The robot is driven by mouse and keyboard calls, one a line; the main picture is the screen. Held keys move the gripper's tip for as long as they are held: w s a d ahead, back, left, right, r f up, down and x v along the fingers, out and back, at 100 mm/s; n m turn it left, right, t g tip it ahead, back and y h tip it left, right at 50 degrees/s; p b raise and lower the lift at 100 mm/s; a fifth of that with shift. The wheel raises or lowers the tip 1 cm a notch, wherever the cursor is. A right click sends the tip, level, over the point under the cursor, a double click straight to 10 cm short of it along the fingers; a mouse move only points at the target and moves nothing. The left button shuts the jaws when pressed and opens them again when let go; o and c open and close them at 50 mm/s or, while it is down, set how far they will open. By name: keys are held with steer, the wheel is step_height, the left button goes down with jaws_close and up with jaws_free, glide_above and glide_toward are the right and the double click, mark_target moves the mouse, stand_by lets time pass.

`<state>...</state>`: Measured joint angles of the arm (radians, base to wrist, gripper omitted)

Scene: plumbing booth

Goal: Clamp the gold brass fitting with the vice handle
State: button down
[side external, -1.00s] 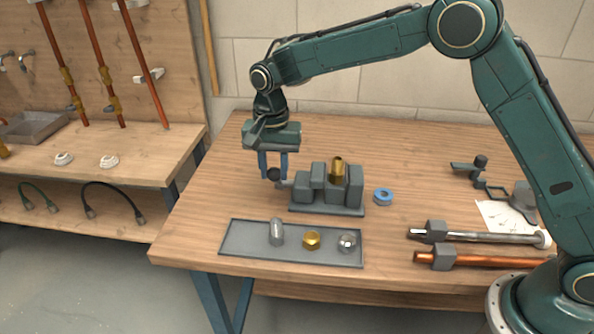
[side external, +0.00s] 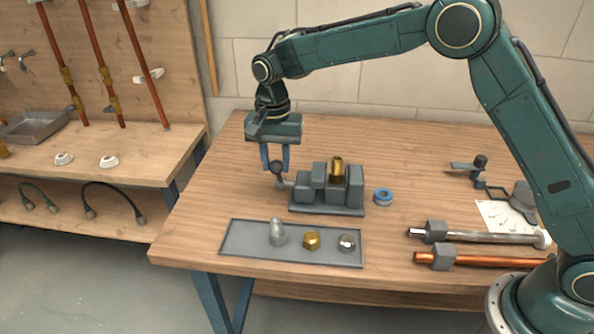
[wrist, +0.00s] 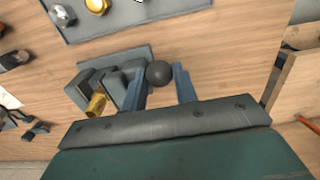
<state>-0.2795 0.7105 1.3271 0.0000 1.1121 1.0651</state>
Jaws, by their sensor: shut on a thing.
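The grey vice (side external: 309,188) stands on the bench, and the gold brass fitting (side external: 337,168) sits upright between its jaws. The vice handle ends in a dark round knob (side external: 276,168) on the vice's left side. My gripper (side external: 276,166) points down with its blue fingers shut on the knob. In the wrist view the dark knob (wrist: 159,74) shows between the fingertips, with the vice (wrist: 112,84) and the brass fitting (wrist: 96,104) to its left. Whether the vice jaws press on the fitting cannot be told.
A grey tray (side external: 240,251) in front of the vice holds a silver fitting (side external: 277,233), a brass nut (side external: 312,241) and a chrome nut (side external: 347,243). A blue tape roll (side external: 383,196) lies right of the vice. Pipes (side external: 480,261) lie at the right. Bench left of the vice is clear.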

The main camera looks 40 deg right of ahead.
steer(key=shift+w+d+r, duration=0.4)
steer(key=shift+w+d, duration=0.2)
steer(key=shift+w, duration=0.25)
steer(key=w+d, duration=0.4)
steer(key=shift+w+d, duration=0.2)
steer(key=shift+w, duration=0.1)
steer(key=shift+f, duration=0.1)
steer(key=c, duration=1.2)
jaws_free()
steer(key=shift+w, duration=0.15)
steer(key=shift+o, duration=0.5)
steer(key=shift+d, duration=0.15)
